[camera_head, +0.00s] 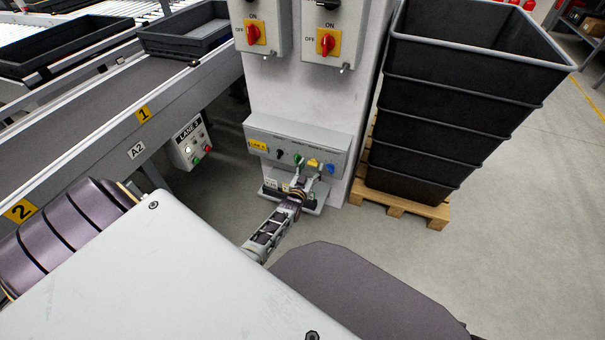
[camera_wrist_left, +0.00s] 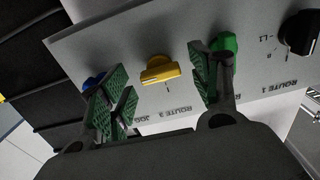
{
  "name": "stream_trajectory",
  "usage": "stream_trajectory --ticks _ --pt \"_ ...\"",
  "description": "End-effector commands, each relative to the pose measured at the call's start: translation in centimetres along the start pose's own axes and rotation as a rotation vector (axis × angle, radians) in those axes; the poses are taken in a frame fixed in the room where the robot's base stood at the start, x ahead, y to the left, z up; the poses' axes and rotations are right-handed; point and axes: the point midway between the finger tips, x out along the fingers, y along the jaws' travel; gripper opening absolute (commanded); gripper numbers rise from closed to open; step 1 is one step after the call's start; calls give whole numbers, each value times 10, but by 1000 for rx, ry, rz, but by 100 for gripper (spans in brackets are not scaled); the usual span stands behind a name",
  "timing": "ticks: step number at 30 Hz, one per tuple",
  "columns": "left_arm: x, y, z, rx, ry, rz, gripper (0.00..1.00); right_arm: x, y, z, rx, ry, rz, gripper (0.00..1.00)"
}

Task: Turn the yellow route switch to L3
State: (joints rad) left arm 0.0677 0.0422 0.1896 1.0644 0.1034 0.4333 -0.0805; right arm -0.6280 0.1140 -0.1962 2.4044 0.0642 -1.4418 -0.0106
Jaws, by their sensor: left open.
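The yellow route switch (camera_head: 313,163) is on a grey sloped panel (camera_head: 262,127) low on a white column. It also shows in the wrist view (camera_wrist_left: 160,70), where the panel lettering appears upside down. Its bar lies nearly level across that picture. Which position it points to is hard to read. My left gripper (camera_head: 306,181) is open in front of the panel. In the wrist view its green-padded fingers (camera_wrist_left: 162,88) stand apart on either side of the yellow switch, with gaps to it. One finger overlaps the green knob (camera_wrist_left: 226,41), the other the blue knob (camera_wrist_left: 92,80). My right gripper is out of view.
A black knob (camera_wrist_left: 300,31) is beyond the green one. Two boxes with red switches (camera_head: 254,33) hang above the panel. A stack of black crates (camera_head: 455,70) on a wooden pallet (camera_head: 434,213) stands close at right. A conveyor (camera_head: 170,85) runs along the left.

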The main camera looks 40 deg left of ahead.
Motion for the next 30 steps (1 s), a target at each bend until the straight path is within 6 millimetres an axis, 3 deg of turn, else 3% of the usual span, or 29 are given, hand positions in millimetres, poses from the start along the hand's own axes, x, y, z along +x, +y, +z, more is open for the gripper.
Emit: stream_trajectory --ticks 30 --pt "-88 0 1 0 -2 0 62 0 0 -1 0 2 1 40"
